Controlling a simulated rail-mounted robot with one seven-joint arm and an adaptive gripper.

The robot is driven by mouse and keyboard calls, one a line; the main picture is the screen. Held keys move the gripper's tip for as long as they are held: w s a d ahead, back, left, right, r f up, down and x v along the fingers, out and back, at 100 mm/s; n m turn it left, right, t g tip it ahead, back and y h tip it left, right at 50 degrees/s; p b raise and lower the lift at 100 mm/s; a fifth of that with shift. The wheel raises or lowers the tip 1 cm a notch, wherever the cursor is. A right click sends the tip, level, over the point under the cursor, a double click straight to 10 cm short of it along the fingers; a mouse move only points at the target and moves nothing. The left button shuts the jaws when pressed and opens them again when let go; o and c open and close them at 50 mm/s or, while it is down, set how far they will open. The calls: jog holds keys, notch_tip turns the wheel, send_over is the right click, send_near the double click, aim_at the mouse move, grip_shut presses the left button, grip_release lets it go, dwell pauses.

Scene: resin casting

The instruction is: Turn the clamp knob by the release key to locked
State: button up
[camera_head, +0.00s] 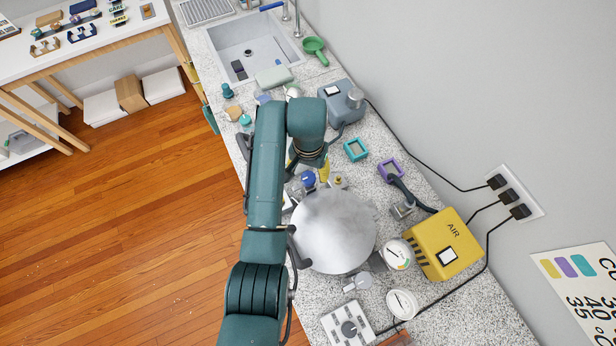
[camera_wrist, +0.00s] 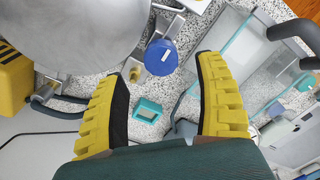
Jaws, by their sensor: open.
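A large grey metal pot with a domed lid (camera_head: 335,232) stands on the counter; its lid also fills the upper left of the wrist view (camera_wrist: 70,30). A blue round part with a pale label (camera_head: 307,179) is beside the pot's rim, and in the wrist view (camera_wrist: 160,57) it appears between my fingertips. A small brass fitting (camera_head: 340,182) is close to it. I cannot tell which part is the clamp knob or the release key. My gripper (camera_wrist: 168,65) is open, with yellow fingers apart and nothing visibly held. In the head view my arm hides much of this area.
A yellow AIR box (camera_head: 444,246) and a gauge (camera_head: 398,254) stand right of the pot. A teal frame (camera_head: 355,149) and a purple frame (camera_head: 390,170) lie behind it. A clear-walled box (camera_wrist: 235,50) is right of my fingers in the wrist view.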

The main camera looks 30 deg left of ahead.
aim_at(308, 178)
notch_tip(308, 178, down, 5)
jog(key=shift+f, duration=0.1)
jog(key=c, duration=1.2)
